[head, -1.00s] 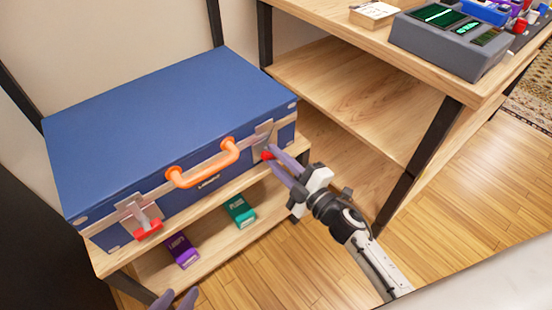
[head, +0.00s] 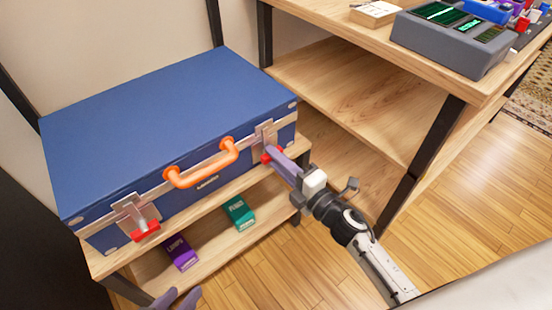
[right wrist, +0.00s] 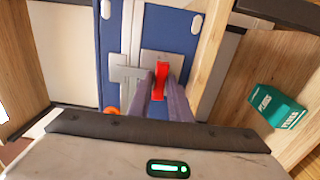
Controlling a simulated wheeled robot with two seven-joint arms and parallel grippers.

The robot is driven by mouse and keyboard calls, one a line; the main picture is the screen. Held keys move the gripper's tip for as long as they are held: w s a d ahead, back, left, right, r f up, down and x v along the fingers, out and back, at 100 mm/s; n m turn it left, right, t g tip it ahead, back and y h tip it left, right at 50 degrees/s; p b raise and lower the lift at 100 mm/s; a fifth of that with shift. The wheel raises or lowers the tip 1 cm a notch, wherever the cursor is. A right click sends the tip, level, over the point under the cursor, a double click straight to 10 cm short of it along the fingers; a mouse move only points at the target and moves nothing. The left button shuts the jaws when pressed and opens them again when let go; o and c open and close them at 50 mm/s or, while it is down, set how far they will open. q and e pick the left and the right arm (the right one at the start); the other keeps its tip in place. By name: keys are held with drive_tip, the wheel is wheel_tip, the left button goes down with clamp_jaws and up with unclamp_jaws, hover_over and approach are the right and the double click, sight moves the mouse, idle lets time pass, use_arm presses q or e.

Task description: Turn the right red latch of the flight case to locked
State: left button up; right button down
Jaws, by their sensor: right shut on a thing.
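The blue flight case (head: 165,115) lies closed on the shelf, with an orange handle (head: 200,170) on its front. Its right red latch (head: 265,158) is at the front right, below a metal plate. In the right wrist view the red latch (right wrist: 161,80) stands between the fingers of my right gripper (right wrist: 162,97), which is shut on it. My right gripper also shows in the head view (head: 273,157), fingers partly hiding the latch. The left red latch (head: 146,232) is at the front left. My left gripper (head: 176,293) is at the bottom edge, fingertips apart and empty.
A purple box (head: 180,253) and a teal box (head: 239,211) lie on the lower shelf (head: 207,249) under the case. A wooden desk (head: 330,22) with a grey device (head: 450,42) stands at right. Open floor lies in front.

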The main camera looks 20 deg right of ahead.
use_arm(q)
drive_tip(key=shift+s, duration=0.1)
use_arm(e)
drive_tip(key=c, duration=1.6)
unclamp_jaws()
drive_tip(key=shift+c, duration=0.2)
use_arm(q)
drive_tip(key=shift+f, duration=0.1)
use_arm(e)
drive_tip(key=shift+s, duration=0.1)
use_arm(q)
drive_tip(key=shift+s+a+r+p, duration=0.15)
drive_tip(key=shift+a+r+p, duration=0.3)
drive_tip(key=shift+p, duration=0.2)
use_arm(e)
drive_tip(key=v, duration=1)
use_arm(q)
drive_tip(key=shift+f, duration=0.1)
